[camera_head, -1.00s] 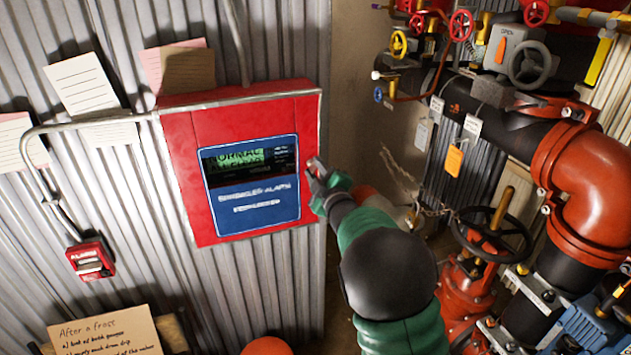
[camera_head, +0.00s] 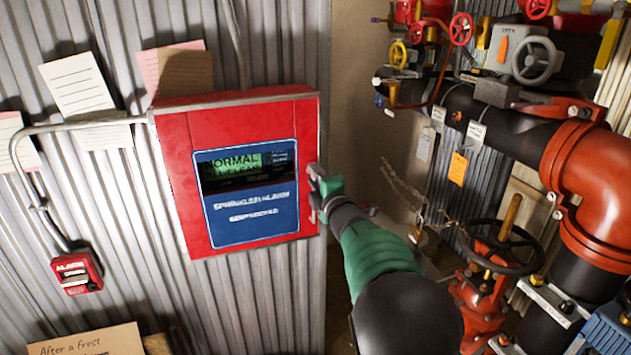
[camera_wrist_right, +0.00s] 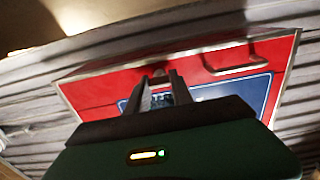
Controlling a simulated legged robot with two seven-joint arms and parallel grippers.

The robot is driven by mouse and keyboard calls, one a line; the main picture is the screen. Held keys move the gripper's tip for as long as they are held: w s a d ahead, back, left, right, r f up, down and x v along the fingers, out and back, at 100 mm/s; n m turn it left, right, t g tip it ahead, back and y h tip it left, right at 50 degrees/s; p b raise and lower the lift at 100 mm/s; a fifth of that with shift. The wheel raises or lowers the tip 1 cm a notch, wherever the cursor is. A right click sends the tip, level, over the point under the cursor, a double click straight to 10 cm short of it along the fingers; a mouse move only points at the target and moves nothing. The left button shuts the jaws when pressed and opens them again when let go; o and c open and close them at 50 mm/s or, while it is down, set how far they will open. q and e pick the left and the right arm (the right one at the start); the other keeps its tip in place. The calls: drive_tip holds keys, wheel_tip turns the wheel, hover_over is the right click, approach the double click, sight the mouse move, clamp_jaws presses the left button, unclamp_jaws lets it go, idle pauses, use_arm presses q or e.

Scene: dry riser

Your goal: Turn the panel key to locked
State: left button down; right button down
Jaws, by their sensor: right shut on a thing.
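The red alarm panel (camera_head: 178,165) hangs on the corrugated wall, with a blue face (camera_head: 250,220) and a lit display (camera_head: 233,163) reading NORMAL. My right gripper (camera_head: 316,190) is at the panel's right edge in the head view, its arm coming from the lower right. In the right wrist view the two dark fingers (camera_wrist_right: 160,93) point at the panel (camera_wrist_right: 105,88), close together. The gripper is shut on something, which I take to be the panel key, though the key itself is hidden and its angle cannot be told. My left gripper is not in view.
A metal handle (camera_wrist_right: 232,70) sits on the panel front. A red alarm pull box (camera_head: 78,272) and conduit are at left. Pipes with a black handwheel (camera_head: 500,247) and an orange tag (camera_head: 458,168) stand at right, near my arm. Papers hang on the wall.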

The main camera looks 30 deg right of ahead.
drive_tip(key=shift+f, duration=0.25)
drive_tip(key=c, duration=1.5)
unclamp_jaws()
drive_tip(key=o, duration=0.4)
drive_tip(key=shift+w, duration=0.15)
drive_tip(key=shift+r, duration=0.1)
drive_tip(key=b+v, duration=0.1)
drive_tip(key=v, duration=1.6)
drive_tip(key=shift+d, duration=0.1)
drive_tip(key=shift+w, duration=0.1)
